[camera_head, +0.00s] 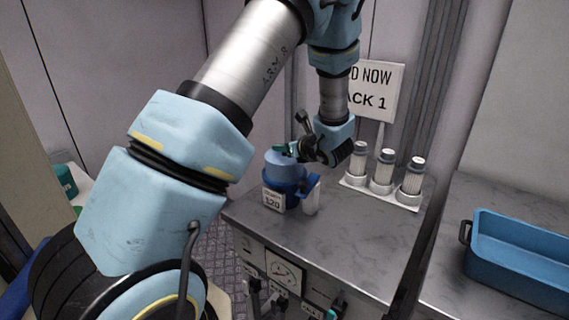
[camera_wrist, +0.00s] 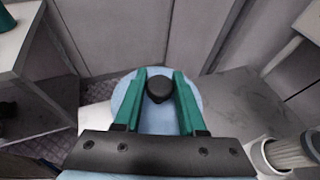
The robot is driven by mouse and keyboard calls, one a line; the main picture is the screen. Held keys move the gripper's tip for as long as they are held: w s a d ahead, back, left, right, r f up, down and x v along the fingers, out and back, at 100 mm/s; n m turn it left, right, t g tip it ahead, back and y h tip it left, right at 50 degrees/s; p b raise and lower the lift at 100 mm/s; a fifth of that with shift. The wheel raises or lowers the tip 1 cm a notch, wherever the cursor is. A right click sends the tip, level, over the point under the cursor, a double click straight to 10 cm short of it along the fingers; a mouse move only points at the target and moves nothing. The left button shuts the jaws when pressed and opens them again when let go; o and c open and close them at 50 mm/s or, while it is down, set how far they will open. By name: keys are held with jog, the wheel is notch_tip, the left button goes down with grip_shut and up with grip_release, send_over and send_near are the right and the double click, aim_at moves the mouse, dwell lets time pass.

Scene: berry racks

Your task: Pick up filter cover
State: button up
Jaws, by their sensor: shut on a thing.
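The filter cover (camera_head: 281,161) is a round light-blue lid with a black knob. In the head view it appears at the top of a darker blue filter housing (camera_head: 286,190) on the metal bench. In the wrist view the cover (camera_wrist: 160,119) shows as a pale blue disc below my fingers, its knob (camera_wrist: 159,89) between them. My gripper (camera_head: 291,150) has green fingers, which also show in the wrist view (camera_wrist: 160,76), closed on the knob from both sides. I cannot tell whether the cover is seated or slightly raised. My gripper partly hides it in the head view.
Several white cartridges stand on a white rack (camera_head: 388,192) to the right, close to my wrist. A sign (camera_head: 377,92) stands behind them. A blue tray (camera_head: 520,262) sits on the right bench. The front middle of the metal bench (camera_head: 335,235) is clear.

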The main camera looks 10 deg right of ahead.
grip_shut()
dwell(0.8)
